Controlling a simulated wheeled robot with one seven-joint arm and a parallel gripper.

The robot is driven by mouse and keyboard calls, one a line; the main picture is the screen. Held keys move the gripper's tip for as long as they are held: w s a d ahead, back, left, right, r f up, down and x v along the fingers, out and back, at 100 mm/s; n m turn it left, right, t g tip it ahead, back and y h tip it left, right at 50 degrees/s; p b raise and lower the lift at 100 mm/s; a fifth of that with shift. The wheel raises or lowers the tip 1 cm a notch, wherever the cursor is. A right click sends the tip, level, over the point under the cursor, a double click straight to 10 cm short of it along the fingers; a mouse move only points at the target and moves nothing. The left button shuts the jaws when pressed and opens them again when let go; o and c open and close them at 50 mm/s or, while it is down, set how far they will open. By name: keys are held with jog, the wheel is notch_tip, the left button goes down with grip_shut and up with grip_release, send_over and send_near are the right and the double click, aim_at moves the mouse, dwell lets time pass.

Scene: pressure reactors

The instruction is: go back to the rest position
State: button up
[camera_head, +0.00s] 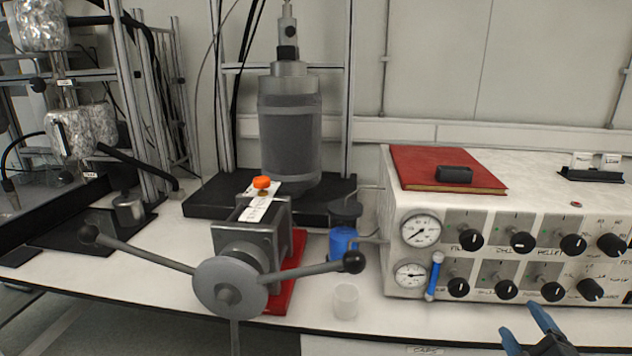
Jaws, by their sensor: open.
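My gripper (526,336) shows at the bottom right of the head view, with two blue fingers spread apart and nothing seen between them. Its lower part is cut off by the picture's edge. It is in front of the bench's front edge, below the white control box (520,313). It appears apart from the box and the bench.
A clamp with a three-armed handle (228,288) juts over the bench front on a red base (290,275). A grey reactor (290,130) stands behind it. A small clear cup (346,301) stands near the edge. A red book (447,168) lies on the box.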

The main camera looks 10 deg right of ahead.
jog(key=s+a+f+n+g+y, duration=0.1)
jog(key=s+a+f+n, duration=0.1)
jog(key=s+a+n, duration=0.7)
jog(key=s+a+f+n+g+y, duration=0.1)
jog(key=s+a+f+n, duration=0.3)
jog(key=s, duration=0.8)
jog(key=s+a+r+n+y, duration=0.1)
jog(key=s+a+r+n, duration=0.4)
jog(key=s, duration=0.3)
jog(key=s+a+r+n+y, duration=0.2)
jog(key=s+a+r+n, duration=0.2)
jog(key=s+r+n, duration=0.3)
jog(key=shift+s+a+n, duration=0.4)
jog(key=shift+s+n, duration=0.2)
jog(key=shift+s, duration=0.4)
jog(key=shift+f, duration=0.1)
